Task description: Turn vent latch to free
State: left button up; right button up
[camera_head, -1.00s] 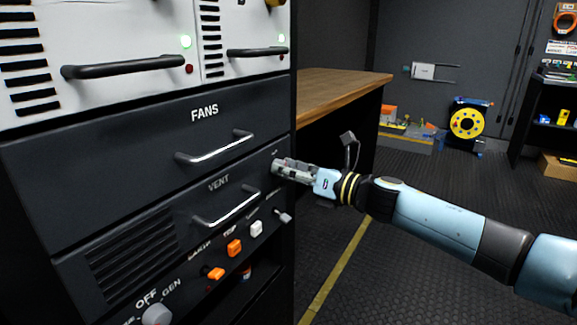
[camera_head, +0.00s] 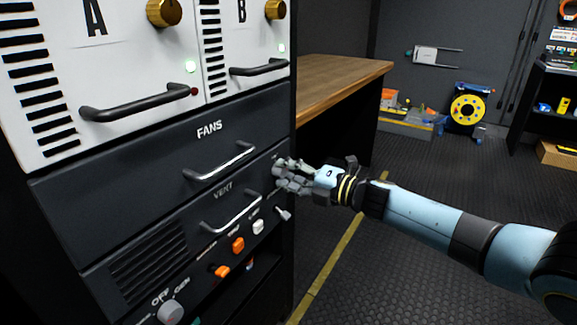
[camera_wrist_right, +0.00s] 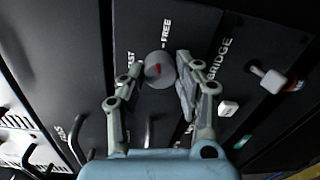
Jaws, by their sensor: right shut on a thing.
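The vent latch is a round grey knob (camera_wrist_right: 160,70) with a red mark, on the dark VENT panel (camera_head: 262,172). In the right wrist view it sits between a FAST label at its left and a FREE label above it. The red mark stands roughly upright in that picture, near the FREE side. My right gripper (camera_wrist_right: 160,78) is shut on the knob, with one finger on each side. In the head view my right gripper (camera_head: 281,174) is at the panel's right end and hides the knob. My left gripper is not in view.
Below the gripper are a small grey toggle lever (camera_head: 284,214), a white switch (camera_head: 258,226) and orange switches (camera_head: 238,244). Metal handles (camera_head: 232,212) stick out at the left. A wooden bench (camera_head: 340,82) stands behind.

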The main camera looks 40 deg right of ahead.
jog(key=shift+r+m+p, duration=0.1)
jog(key=shift+m+p, duration=0.45)
jog(key=shift+m, duration=0.65)
jog(key=shift+m+p, duration=0.4)
jog(key=shift+m, duration=0.6)
jog(key=o, duration=1.1)
jog(key=shift+d, duration=0.1)
jog(key=shift+o, duration=0.2)
jog(key=v, duration=1.2)
